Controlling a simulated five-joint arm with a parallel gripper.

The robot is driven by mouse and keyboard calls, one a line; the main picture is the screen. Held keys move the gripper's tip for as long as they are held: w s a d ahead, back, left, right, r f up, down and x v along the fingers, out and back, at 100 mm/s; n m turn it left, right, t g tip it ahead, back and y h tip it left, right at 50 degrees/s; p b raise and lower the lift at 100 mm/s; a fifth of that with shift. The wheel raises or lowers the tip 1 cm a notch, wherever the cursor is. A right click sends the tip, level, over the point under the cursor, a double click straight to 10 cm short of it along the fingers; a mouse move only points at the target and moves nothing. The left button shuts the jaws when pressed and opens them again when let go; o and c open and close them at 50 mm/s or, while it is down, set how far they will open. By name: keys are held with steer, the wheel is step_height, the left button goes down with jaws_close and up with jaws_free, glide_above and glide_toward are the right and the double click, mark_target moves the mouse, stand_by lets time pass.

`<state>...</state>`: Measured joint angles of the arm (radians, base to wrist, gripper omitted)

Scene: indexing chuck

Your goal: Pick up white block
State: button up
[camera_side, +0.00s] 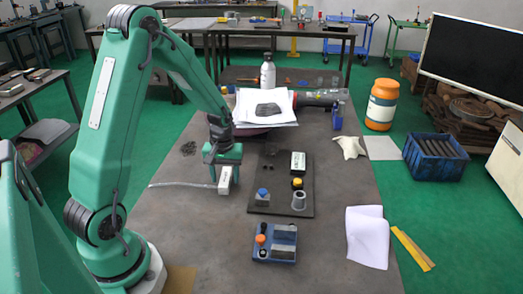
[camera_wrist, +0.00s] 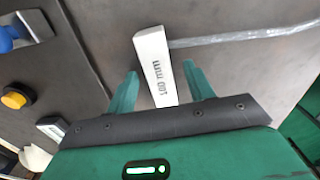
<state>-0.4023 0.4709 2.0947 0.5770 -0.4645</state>
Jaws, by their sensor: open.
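The white block (camera_wrist: 156,68) is a long bar with dark lettering on one face. In the wrist view it lies between the two green fingers of my gripper (camera_wrist: 160,72), which stand apart on either side of it. In the side view the white block (camera_side: 225,182) shows just below my gripper (camera_side: 227,168), over the table left of the dark plate. My gripper is open. Whether a finger touches the block I cannot tell.
A thin grey strip (camera_side: 180,185) runs left from the block. The dark plate (camera_side: 277,207) to the right carries a white-topped box (camera_side: 298,160), a yellow knob (camera_side: 297,183), a grey ring (camera_side: 299,201) and a blue-topped piece (camera_side: 262,194).

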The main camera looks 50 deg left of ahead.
mark_target(226, 176)
steer(key=shift+f, duration=0.2)
stand_by(0.4)
jaws_close()
steer(key=shift+r, duration=0.15)
steer(key=shift+w+r, duration=0.1)
steer(key=shift+r, duration=0.7)
step_height(226, 176, up, 2)
steer(key=shift+r, duration=0.1)
steer(key=s+d+r, duration=0.1)
steer(key=d+r, duration=0.6)
steer(key=d, duration=0.4)
steer(key=shift+s+d, duration=0.3)
steer(key=shift+s, duration=0.05)
